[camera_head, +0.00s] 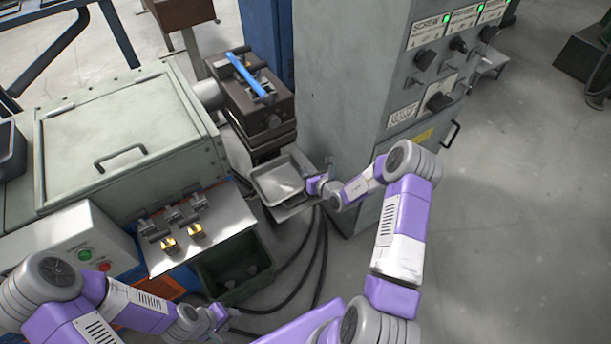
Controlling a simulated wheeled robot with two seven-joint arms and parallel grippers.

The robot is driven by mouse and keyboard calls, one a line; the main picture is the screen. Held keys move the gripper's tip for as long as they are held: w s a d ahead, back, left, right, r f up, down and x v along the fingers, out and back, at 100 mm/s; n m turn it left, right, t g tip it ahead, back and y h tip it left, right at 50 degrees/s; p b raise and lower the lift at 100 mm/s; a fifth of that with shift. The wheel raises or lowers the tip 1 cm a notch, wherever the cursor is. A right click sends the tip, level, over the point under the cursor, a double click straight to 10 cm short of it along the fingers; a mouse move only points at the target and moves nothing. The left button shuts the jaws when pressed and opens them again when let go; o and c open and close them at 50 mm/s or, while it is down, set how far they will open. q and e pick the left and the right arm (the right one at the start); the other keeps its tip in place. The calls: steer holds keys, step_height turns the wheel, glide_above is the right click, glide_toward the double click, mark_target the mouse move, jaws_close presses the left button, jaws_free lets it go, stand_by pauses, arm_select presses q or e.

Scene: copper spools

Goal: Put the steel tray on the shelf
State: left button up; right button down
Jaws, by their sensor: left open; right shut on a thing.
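The steel tray (278,181) is a shallow grey rectangular tray with a raised rim, in the middle of the head view. My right gripper (313,186) is shut on the tray's right edge. The tray is roughly level and looks empty. A flat grey ledge (291,211), which may be the shelf, shows just below and in front of the tray. I cannot tell whether the tray touches it. My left gripper (222,316) is open and empty at the lower left, low in front of the dark green bin; its fingers are small and partly unclear.
A metal plate (226,220) with brackets and two copper-coloured pieces (195,231) lies left of the tray. A dark machine (262,118) with a blue bar stands behind. A tall grey cabinet (345,100) is close on the right. Cables and a green bin (236,284) are below.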

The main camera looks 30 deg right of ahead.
steer(key=shift+f, duration=0.15)
steer(key=shift+f, duration=0.1)
steer(key=shift+f, duration=0.15)
steer(key=c, duration=1.3)
jaws_free()
steer(key=shift+o, duration=0.2)
